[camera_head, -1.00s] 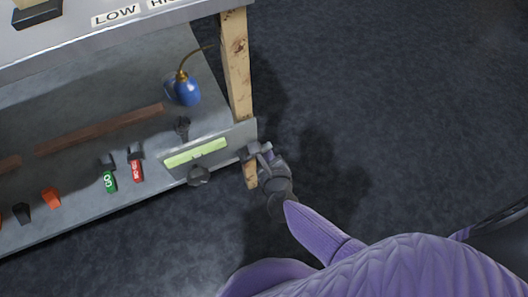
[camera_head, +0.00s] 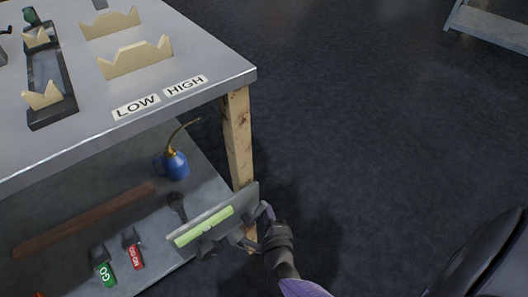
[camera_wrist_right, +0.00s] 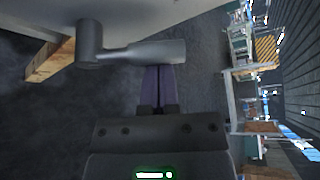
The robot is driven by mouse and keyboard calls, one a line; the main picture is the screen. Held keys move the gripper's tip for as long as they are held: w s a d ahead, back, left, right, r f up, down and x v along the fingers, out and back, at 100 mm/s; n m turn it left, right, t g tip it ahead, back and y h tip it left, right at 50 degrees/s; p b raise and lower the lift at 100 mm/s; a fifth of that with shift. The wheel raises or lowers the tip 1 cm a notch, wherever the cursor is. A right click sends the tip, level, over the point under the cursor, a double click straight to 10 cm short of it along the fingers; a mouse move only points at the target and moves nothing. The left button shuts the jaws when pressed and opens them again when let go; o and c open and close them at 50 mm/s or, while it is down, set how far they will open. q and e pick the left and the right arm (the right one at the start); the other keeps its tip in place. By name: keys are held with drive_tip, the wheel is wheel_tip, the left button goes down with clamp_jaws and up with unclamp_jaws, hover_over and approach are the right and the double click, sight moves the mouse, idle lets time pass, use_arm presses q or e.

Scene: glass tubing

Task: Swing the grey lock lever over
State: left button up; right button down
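The grey lock lever (camera_wrist_right: 150,53) shows in the right wrist view as a round hub with a flat handle reaching right. My right gripper (camera_wrist_right: 159,72) points up at the handle. Its two purple fingers lie close together with only a thin line between them. Their tips meet the handle's lower edge in the picture; whether they touch it or pass behind it is unclear. In the head view my right gripper (camera_head: 266,212) is at the right end of a grey panel with a pale green label (camera_head: 204,227). The lever is not clear there. My left gripper is out of view.
A wooden leg (camera_head: 237,135) holds up the metal worktop (camera_head: 190,97) above the panel. The lower shelf holds a blue oil can (camera_head: 175,164), a brown bar (camera_head: 85,220) and green GO (camera_head: 104,272) and red (camera_head: 134,257) gauges. The floor to the right is open.

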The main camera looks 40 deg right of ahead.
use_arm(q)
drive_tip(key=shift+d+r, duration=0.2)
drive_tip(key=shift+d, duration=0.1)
use_arm(e)
drive_tip(key=shift+s+a+r, duration=0.1)
drive_tip(key=shift+a+r, duration=0.25)
drive_tip(key=shift+a, duration=0.25)
drive_tip(key=shift+a+r, duration=0.35)
drive_tip(key=shift+a, duration=0.25)
use_arm(q)
drive_tip(key=shift+p, duration=0.3)
use_arm(e)
drive_tip(key=shift+a, duration=0.15)
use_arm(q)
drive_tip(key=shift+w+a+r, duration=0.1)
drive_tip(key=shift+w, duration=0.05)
use_arm(e)
drive_tip(key=shift+r, duration=0.1)
use_arm(q)
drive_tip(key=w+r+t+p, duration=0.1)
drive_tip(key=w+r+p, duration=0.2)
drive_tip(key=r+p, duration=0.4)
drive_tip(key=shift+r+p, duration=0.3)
drive_tip(key=shift+p, duration=0.75)
use_arm(e)
wheel_tip(320, 180, up, 10)
hover_over(257, 209)
drive_tip(key=s+a, duration=0.1)
drive_tip(key=s, duration=0.2)
drive_tip(key=shift+w, duration=0.25)
